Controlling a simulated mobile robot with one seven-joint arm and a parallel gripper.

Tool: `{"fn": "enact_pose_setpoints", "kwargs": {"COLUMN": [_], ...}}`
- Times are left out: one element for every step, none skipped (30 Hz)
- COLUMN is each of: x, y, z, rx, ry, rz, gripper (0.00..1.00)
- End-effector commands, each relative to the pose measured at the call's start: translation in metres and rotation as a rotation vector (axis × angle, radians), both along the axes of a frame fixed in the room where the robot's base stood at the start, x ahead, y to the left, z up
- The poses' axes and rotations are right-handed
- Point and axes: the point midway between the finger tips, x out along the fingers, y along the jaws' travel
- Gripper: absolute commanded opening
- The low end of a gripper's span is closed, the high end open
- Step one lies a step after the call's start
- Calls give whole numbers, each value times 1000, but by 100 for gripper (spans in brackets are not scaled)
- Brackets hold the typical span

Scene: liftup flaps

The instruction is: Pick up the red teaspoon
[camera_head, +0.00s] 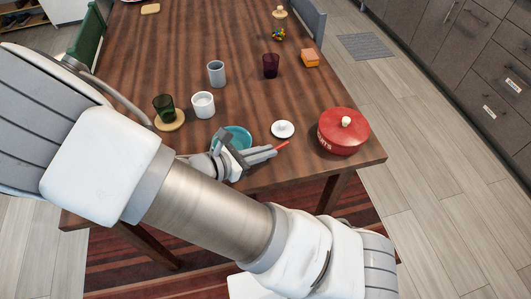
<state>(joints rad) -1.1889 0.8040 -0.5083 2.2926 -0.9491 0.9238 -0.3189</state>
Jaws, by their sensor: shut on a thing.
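The red teaspoon (282,145) shows as a short red length at the tips of my gripper (270,152). My gripper is shut on it, over the front part of the wooden table. The rest of the teaspoon is hidden by the gripper fingers. I cannot tell from this view whether the teaspoon is clear of the table top. The gripper is just right of a teal bowl (243,133), which my wrist partly hides.
A white lid or dish (283,129) lies just beyond the teaspoon. A red canister (343,133) stands to the right. A white cup (203,105), grey cup (216,74) and dark green glass (164,107) stand behind. The table (310,87) is clear in the middle.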

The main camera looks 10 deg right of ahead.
Motion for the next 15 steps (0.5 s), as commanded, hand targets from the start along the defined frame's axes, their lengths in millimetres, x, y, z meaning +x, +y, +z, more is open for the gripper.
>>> {"fn": "enact_pose_setpoints", "kwargs": {"x": [0,0,0,-3,-7,-11,-14,-17,-21,-24,-27,-31,-33,-32,-33], "y": [0,0,0,-6,-13,-21,-28,-34,-42,-48,-54,-63,-68,-68,-70], "z": [12,18,26,29,32,37,42,46,51,55,59,64,68,72,73], "rx": [3,5,5,1,-1,1,-1,0,0,1,0,2,1,-4,-5], "ry": [-1,-1,-2,1,2,1,2,1,2,2,2,1,2,2,2], "rz": [-1,-1,-2,-3,-2,-3,-3,-3,-2,-4,-4,-4,-4,0,2], "gripper": [0,0,0,0,0,0,0,0,0,0,0,0,0,0,0]}}
